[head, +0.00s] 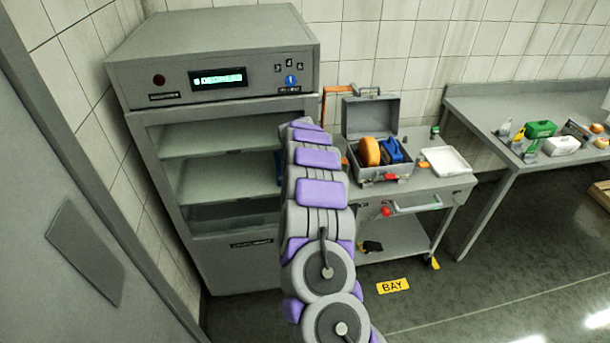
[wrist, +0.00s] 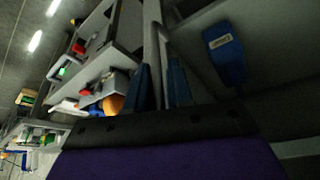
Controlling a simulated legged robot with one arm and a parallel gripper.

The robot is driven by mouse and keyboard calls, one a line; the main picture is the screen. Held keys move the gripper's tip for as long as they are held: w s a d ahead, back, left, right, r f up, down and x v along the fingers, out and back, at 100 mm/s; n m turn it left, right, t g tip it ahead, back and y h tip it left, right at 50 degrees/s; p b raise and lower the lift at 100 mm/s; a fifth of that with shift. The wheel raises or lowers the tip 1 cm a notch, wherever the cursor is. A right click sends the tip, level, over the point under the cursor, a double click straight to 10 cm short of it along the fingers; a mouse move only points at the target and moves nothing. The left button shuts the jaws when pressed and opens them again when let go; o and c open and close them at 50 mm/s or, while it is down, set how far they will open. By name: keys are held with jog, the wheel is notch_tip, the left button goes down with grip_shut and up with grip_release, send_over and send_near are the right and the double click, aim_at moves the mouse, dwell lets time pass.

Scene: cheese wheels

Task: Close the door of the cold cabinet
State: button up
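The cold cabinet (head: 141,150) stands at the left in the head view, its front uncovered and its shelves showing. I cannot clearly make out its door. A large grey panel (head: 40,140) with a darker plate fills the near left; I cannot tell whether it belongs to the cabinet. My arm reaches to the cabinet's right front side and hides my gripper in the head view. In the wrist view, my gripper (wrist: 161,88) shows two dark blue fingers standing apart. A grey upright strip shows between them; contact is unclear. A blue labelled block (wrist: 225,52) lies to their right.
Right of the cabinet is a trolley (head: 440,184) with an open grey case (head: 352,118), an orange-brown wheel (head: 369,152) and a white tray (head: 446,161). A table (head: 480,105) with small items stands further right. The floor in front is clear around the yellow BAY mark (head: 393,286).

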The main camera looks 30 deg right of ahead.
jog(key=shift+o, duration=0.4)
jog(key=shift+w+r, duration=0.15)
jog(key=shift+a+r, duration=0.1)
jog(key=v, duration=1.7)
jog(key=shift+p, duration=0.45)
